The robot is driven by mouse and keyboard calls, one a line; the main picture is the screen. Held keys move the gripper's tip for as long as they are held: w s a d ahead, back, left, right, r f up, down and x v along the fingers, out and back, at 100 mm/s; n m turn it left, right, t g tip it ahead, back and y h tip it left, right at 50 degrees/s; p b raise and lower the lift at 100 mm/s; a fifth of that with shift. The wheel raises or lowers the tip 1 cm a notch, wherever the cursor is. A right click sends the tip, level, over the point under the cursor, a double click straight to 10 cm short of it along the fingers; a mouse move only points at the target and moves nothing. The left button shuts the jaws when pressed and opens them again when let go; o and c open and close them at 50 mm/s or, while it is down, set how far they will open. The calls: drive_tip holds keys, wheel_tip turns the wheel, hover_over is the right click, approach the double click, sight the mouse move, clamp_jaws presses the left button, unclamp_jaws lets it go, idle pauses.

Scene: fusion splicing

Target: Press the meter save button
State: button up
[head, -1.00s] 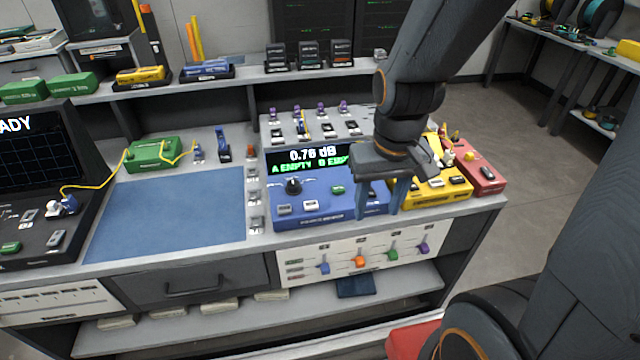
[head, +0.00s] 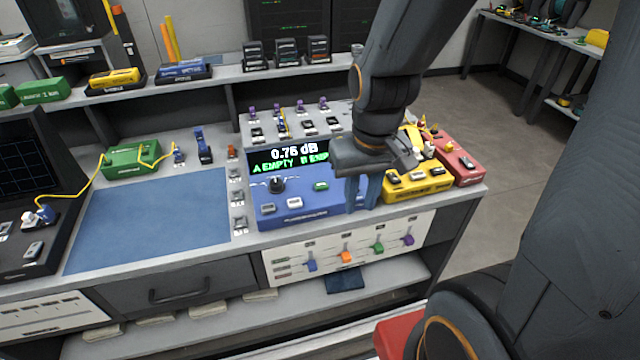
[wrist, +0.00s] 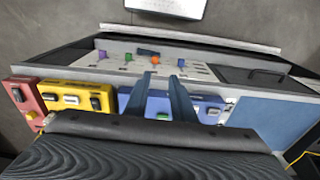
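The meter is a blue box (head: 268,216) on the bench, with a lit screen (head: 290,157) reading 0.76 dB and A EMPTY; the rest is partly covered by my gripper. Its top has a black knob (head: 277,185), a green button (head: 320,186) and two pale buttons (head: 294,203). I cannot read which button is save. My gripper (head: 362,204) points down over the meter's right end, hiding part of it. Contact cannot be told.
A yellow box (head: 418,186) and a red box (head: 464,166) sit close to the right of the meter. A row of small buttons (head: 237,196) and a bare blue mat (head: 150,215) lie left. A panel with coloured sliders (head: 346,256) is below the bench front.

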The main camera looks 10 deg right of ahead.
clamp_jaws()
idle(1.4)
